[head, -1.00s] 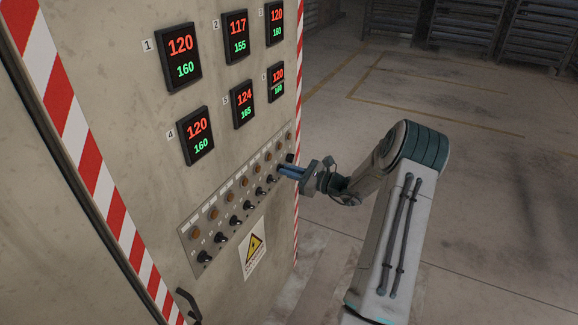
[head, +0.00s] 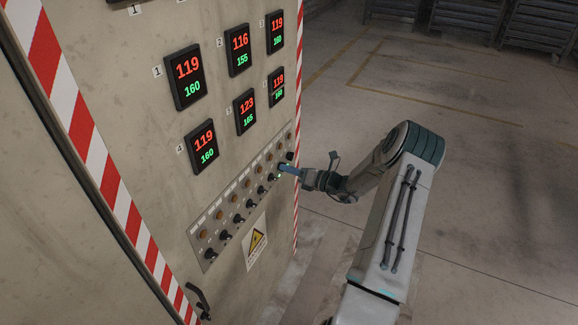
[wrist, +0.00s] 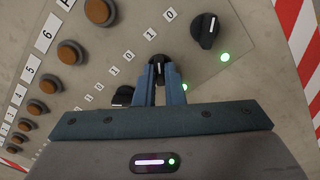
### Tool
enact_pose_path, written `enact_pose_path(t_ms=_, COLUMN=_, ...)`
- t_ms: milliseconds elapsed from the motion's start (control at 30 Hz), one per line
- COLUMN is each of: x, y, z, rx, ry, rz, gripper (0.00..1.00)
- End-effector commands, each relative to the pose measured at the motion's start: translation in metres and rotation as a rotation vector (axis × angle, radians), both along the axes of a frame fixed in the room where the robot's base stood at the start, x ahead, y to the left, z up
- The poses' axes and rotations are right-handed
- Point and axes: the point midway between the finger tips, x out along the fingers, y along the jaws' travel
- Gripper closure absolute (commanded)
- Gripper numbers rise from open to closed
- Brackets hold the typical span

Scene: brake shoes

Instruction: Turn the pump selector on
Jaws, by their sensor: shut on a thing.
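A row of black selector knobs runs along the grey control strip (head: 209,262) on the cabinet. My gripper (head: 280,168) is at the right end of this row. In the wrist view its blue fingers (wrist: 160,82) are shut on one black selector knob (wrist: 157,64). A green light (wrist: 184,87) is lit beside that knob. A further knob (wrist: 208,31) stands free to the right, with its own lit green light (wrist: 224,57). It appears to line up with the orange-brown button (wrist: 100,12) by the label P (wrist: 66,4). The fingers partly hide the held knob.
Another knob (wrist: 122,96) is close to the left of my fingers. Digital displays (head: 187,77) are above the strip, and a warning sign (head: 257,243) is below. The cabinet's striped edge (wrist: 303,50) is to the right. Open floor (head: 480,180) lies beyond.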

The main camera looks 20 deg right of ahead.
Motion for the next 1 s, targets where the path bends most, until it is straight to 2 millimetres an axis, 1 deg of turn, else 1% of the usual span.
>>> enact_pose_path(t_ms=300, x=-0.0002, y=-0.0011, z=0.0002, rx=0.086, ry=0.068, rz=-0.002, gripper=1.00)
enact_pose_path(t_ms=833, x=-0.0001, y=-0.0011, z=-0.0004, rx=0.102, ry=0.080, rz=-0.002, gripper=1.00)
enact_pose_path(t_ms=867, x=-0.0001, y=-0.0011, z=-0.0004, rx=0.102, ry=0.080, rz=-0.002, gripper=0.83)
enact_pose_path(t_ms=900, x=-0.0002, y=-0.0011, z=-0.0003, rx=0.102, ry=0.080, rz=-0.002, gripper=0.72)
enact_pose_path(t_ms=933, x=-0.0001, y=-0.0010, z=-0.0003, rx=0.102, ry=0.080, rz=-0.002, gripper=0.69)
enact_pose_path(t_ms=1000, x=0.0000, y=-0.0007, z=-0.0003, rx=0.102, ry=0.080, rz=-0.001, gripper=0.69)
